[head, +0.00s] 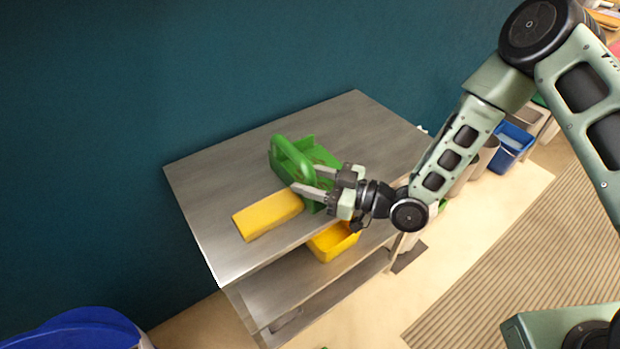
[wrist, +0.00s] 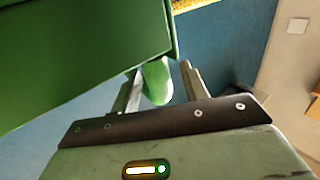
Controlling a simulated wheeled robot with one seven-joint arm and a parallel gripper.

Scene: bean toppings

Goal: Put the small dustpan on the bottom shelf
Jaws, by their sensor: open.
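The green dustpan (head: 309,158) with an arched handle lies on the grey table top of a shelf unit. My gripper (head: 313,178) reaches in from the right, at the dustpan's near side, with its fingers apart. In the wrist view, a rounded green end, apparently the handle (wrist: 157,82), shows between the two fingers (wrist: 160,88); I cannot tell if either finger touches it. The dustpan's green body (wrist: 80,55) fills the upper left there. A lower shelf (head: 280,287) shows below the top; its far part is hidden.
A yellow block (head: 268,215) lies left of my gripper on the top. A yellow bin (head: 333,243) stands on the lower shelf, partly under the top. A blue bin (head: 512,148) stands at the right, and a blue round container (head: 75,325) at lower left. A wall is behind.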

